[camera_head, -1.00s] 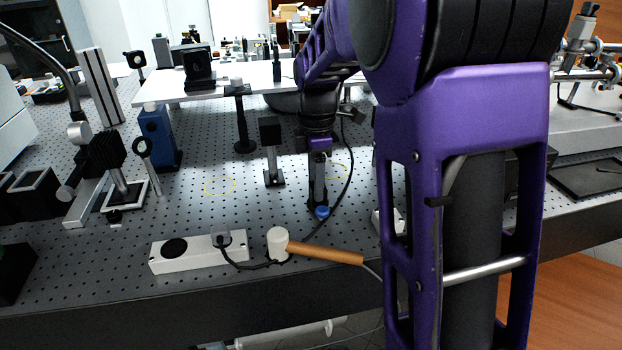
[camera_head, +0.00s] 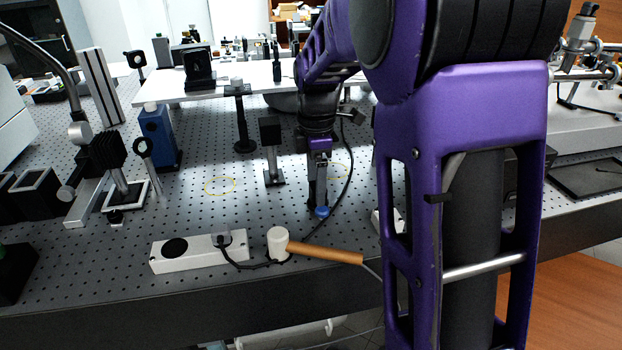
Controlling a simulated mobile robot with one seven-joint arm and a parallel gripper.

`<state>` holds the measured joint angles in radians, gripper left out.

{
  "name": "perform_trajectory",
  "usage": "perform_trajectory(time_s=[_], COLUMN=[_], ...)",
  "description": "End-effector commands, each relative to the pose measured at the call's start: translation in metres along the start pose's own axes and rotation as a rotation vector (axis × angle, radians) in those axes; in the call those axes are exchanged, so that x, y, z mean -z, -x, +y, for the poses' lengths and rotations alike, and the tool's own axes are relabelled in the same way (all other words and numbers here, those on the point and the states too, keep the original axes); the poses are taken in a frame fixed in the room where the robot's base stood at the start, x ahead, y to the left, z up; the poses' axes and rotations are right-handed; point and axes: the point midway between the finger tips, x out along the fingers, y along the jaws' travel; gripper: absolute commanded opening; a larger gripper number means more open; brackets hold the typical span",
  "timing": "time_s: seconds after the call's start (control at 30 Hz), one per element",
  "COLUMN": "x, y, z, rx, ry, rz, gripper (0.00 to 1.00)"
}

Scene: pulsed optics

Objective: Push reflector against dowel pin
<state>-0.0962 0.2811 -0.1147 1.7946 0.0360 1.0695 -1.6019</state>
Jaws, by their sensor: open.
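My gripper (camera_head: 319,195) points down over the perforated optical table, right of the picture's middle. A small blue knob-like piece (camera_head: 322,211) shows at its lower end, close to the table top; I cannot tell whether they touch. The jaws are open, but their gap is hard to make out. I cannot single out the reflector or the dowel pin with certainty. A black square-headed post mount (camera_head: 270,135) stands upright just left of the gripper, apart from it. My purple arm hides much of the table to the right.
A white box with a black disc (camera_head: 190,253) and a mallet with a wooden handle (camera_head: 325,253) lie near the front edge. A dark cable curves beside the gripper. A raised white shelf (camera_head: 235,84) stands behind. Yellow circle (camera_head: 219,186) marks bare table to the left.

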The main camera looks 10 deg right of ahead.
Motion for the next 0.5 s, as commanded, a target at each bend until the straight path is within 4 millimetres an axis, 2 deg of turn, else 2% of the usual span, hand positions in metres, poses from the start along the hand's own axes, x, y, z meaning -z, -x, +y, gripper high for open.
perform_trajectory(time_s=[0.17,0.27,0.5], x=[0.000,0.000,0.000], y=[0.014,0.033,0.093], z=[0.001,0.001,0.001], rx=[-0.003,-0.006,-0.005], ry=[0.000,0.000,0.000], rz=[0.000,0.000,0.001], gripper=[0.84,0.84,0.84])
